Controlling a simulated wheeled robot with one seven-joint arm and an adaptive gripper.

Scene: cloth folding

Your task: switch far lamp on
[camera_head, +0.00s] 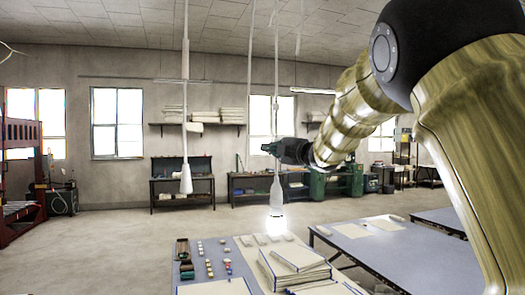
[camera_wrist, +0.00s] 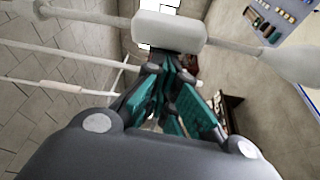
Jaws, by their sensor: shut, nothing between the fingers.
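Two pale lamps hang on long stems in the head view. The left lamp (camera_head: 186,178) looks unlit. The right lamp (camera_head: 276,190) has a brightly glowing bulb at its lower end. A pale lamp shade (camera_wrist: 290,65) shows at the right.
A blue-grey table (camera_head: 212,246) below holds folded cloth (camera_head: 296,262) and small coloured items. Another table (camera_head: 365,250) stands at the right. More pale rods (camera_wrist: 60,87) cross the wrist view at the left.

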